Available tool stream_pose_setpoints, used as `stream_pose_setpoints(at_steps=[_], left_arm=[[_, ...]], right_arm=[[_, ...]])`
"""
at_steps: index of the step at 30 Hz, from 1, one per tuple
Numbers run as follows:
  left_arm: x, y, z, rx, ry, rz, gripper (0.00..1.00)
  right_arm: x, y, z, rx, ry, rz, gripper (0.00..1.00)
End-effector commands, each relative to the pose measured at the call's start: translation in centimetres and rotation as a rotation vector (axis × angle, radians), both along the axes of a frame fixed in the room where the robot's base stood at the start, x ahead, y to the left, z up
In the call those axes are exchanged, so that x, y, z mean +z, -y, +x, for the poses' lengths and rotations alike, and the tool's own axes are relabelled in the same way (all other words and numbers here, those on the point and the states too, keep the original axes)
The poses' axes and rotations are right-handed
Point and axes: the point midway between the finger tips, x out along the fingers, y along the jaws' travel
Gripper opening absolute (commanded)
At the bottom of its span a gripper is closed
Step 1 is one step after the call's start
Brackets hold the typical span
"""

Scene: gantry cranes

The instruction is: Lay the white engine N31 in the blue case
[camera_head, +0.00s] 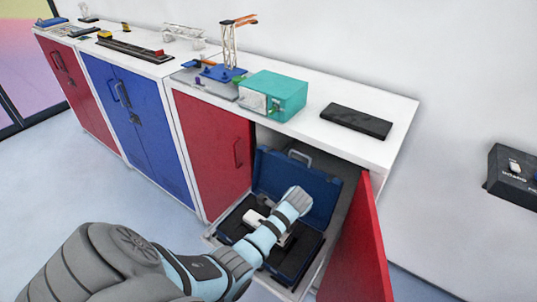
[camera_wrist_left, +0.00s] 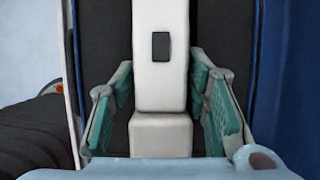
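The white engine (camera_wrist_left: 160,60), with a small black rectangle on its face, lies in the dark insert of the blue case. In the head view part of the white engine (camera_head: 254,218) shows beside my left arm. The open blue case (camera_head: 324,192) sits in the lower cabinet, its lid raised at the back. My left gripper (camera_wrist_left: 160,90) reaches down into the case. Its green-padded fingers stand on either side of the engine, with narrow dark gaps between pads and engine. In the head view my arm hides the fingers. My right gripper is not in view.
The red cabinet door (camera_head: 357,250) stands open right of the case. On the white countertop (camera_head: 392,102) above are a teal box (camera_head: 283,92), a black slab (camera_head: 356,121) and a small crane model (camera_head: 230,50). A dark control box (camera_head: 515,172) is on the right wall.

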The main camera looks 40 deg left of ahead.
Motion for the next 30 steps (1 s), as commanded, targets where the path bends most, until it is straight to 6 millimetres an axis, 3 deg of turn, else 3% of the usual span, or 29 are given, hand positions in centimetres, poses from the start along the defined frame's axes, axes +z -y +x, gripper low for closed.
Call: stream_pose_setpoints(at_steps=[17, 20, 30], left_arm=[[-0.2, 0.6, -0.3, -0.004, -0.010, -0.015, 0.60], [1.0, 1.1, -0.2, -0.003, -0.007, -0.016, 0.60], [9.5, 4.3, 0.4, -0.004, 0.002, -0.011, 0.60]], right_arm=[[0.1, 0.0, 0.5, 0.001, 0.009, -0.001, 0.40], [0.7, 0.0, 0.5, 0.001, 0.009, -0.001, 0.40], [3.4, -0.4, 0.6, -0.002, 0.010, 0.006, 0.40]])
